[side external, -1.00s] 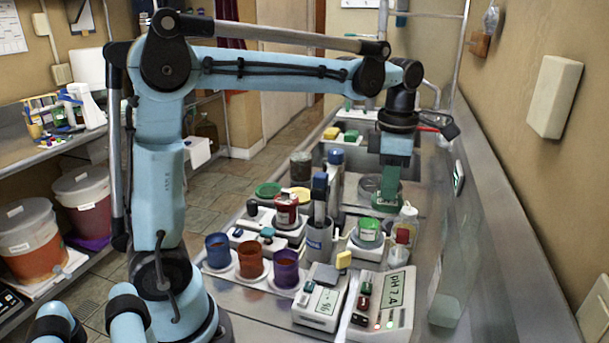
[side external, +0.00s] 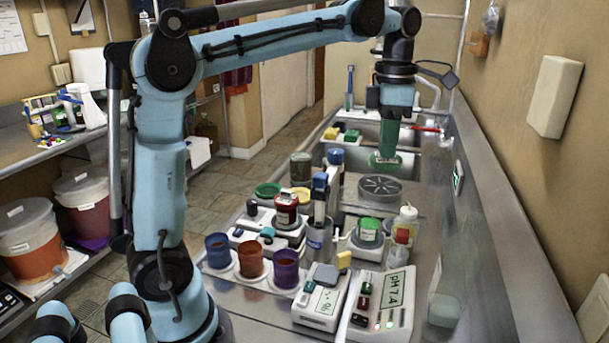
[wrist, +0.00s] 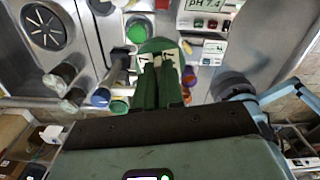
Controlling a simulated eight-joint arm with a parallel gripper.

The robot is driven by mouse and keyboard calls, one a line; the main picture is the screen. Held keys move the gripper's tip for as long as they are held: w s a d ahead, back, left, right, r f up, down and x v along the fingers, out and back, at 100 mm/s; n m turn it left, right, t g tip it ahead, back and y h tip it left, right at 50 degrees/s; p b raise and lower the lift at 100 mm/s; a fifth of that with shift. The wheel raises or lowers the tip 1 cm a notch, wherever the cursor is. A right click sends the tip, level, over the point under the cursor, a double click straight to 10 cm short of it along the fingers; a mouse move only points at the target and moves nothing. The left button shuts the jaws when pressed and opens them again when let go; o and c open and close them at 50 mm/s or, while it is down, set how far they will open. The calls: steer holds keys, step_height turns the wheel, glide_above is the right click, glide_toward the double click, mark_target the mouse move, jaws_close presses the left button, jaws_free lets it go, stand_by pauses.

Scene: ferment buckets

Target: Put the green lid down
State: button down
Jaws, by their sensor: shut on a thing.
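My gripper (side external: 389,146) is shut on a green lid (side external: 385,163), a round disc held in the air beneath the fingers. It hangs near the sink at the back of the steel counter, beyond a round slotted grey disc (side external: 380,187). In the wrist view the lid (wrist: 157,45) shows at the tips of my gripper (wrist: 157,60), whose green fingers hide part of it. A second green disc (side external: 268,189) lies on the counter at left, beside a yellow one (side external: 300,194).
A green-topped jar (side external: 367,228), a white bottle (side external: 406,217) and a pH meter (side external: 385,300) stand at right. Blue, brown and purple cups (side external: 251,259) stand in front. A wall edge (side external: 490,220) runs along the right.

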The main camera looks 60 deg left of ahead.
steer(key=s+a+n, duration=0.3)
steer(key=a, duration=1.1)
steer(key=s+a+n, duration=0.3)
steer(key=a+n, duration=0.1)
steer(key=a, duration=0.9)
steer(key=shift+m, duration=0.3)
steer(key=f, duration=1.9)
steer(key=shift+w+d, duration=0.1)
steer(key=shift+w, duration=0.25)
steer(key=shift+f, duration=0.35)
steer(key=c, duration=1.3)
jaws_free()
steer(key=shift+o, duration=0.2)
step_height(320, 180, up, 13)
steer(key=shift+f, duration=0.15)
